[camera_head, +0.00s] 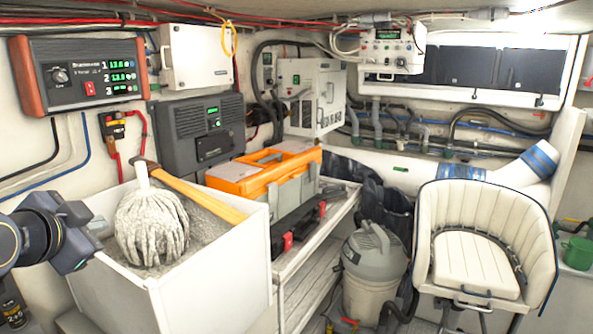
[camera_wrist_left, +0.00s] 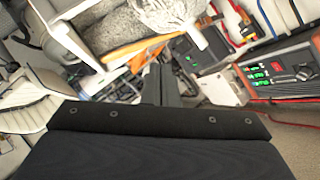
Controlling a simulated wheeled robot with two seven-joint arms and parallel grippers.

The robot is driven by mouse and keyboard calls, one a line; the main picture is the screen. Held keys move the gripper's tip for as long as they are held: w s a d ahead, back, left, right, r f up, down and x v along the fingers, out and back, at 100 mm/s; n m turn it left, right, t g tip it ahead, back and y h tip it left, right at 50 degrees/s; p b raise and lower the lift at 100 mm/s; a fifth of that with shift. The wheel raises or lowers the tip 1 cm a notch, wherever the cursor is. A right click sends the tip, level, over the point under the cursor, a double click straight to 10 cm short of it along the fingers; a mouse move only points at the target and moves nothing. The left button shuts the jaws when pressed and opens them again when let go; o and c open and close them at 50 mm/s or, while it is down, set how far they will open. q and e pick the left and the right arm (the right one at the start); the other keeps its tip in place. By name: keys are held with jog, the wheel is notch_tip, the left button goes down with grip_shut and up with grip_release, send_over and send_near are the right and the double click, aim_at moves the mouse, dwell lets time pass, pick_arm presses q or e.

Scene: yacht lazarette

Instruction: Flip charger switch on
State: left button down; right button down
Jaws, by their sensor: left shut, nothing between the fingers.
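The charger (camera_head: 85,72) is a dark panel with red-brown end caps, fixed to the wall at the upper left. It has a knob, three green-lit readouts and a small red switch (camera_head: 90,88). The charger also shows at the right of the left wrist view (camera_wrist_left: 283,77), with the red switch (camera_wrist_left: 304,72). I cannot tell which way the switch is set. My left gripper (camera_head: 98,230) is at the lower left, well below the charger and apart from it. Its fingers are together and empty in the left wrist view (camera_wrist_left: 160,85). My right gripper is not in view.
A white bin (camera_head: 210,293) with a mop (camera_head: 152,225) stands beside my left gripper. A small red-and-black wall switch (camera_head: 115,125) with red cables is below the charger. An orange toolbox (camera_head: 265,170) lies beyond. The wall in front of the charger looks clear.

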pick_arm(q)
jog(key=s+d+f+n+g+h, duration=0.1)
jog(key=s+d+f+n+g, duration=0.1)
jog(key=s+f, duration=0.4)
jog(key=s+d+f+n+g+h, duration=0.2)
jog(key=s+d+f, duration=0.5)
jog(key=f, duration=0.5)
jog(key=s+d+f+n+g+h+b, duration=0.1)
jog(key=s+d+f+n+g+h, duration=0.1)
jog(key=s+d+f+n, duration=0.3)
notch_tip(320, 180, down, 4)
jog(key=shift+s+n+g, duration=0.5)
jog(key=shift+s+g, duration=0.2)
jog(key=shift+s, duration=0.4)
